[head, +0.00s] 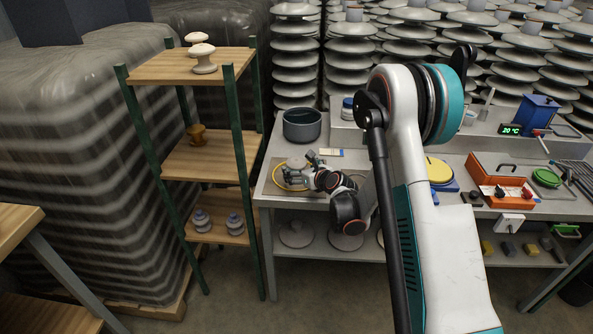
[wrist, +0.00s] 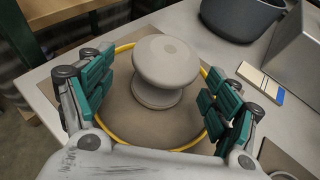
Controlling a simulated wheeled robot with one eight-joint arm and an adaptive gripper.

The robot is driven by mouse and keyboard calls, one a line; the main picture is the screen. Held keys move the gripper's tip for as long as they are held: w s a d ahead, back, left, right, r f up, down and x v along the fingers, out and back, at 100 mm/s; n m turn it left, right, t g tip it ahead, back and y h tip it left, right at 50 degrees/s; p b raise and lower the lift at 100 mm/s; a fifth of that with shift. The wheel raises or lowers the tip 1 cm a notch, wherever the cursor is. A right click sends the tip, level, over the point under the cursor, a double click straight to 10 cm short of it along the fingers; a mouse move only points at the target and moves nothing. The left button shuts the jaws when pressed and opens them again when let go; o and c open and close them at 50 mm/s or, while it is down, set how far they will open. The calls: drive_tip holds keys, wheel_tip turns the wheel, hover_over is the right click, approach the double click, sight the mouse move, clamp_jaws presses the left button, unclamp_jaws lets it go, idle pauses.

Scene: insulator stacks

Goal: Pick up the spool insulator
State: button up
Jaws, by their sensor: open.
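The grey spool insulator (wrist: 166,60) stands upright on a brown mat (wrist: 150,125) inside a yellow ring (wrist: 190,143), with a wide rounded top and a narrower waist. In the head view the spool insulator (head: 296,162) is at the left end of the workbench, partly hidden by my gripper. My gripper (head: 303,170) is open and empty. In the wrist view its two green-padded fingers (wrist: 158,82) are spread to the left and right of the insulator, with a gap on each side. I see no contact.
A dark pot (head: 302,125) stands behind the insulator, and a small white-and-blue card (head: 331,153) lies to its right. A wooden shelf rack (head: 170,65) with other insulators is left of the workbench (head: 262,190). An orange tray (head: 500,180) is further right.

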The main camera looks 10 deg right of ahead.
drive_tip(key=x, duration=0.2)
drive_tip(key=b+x, duration=0.1)
drive_tip(key=x, duration=0.1)
drive_tip(key=shift+d, duration=0.2)
drive_tip(key=c, duration=1.4)
drive_tip(key=shift+r, duration=0.15)
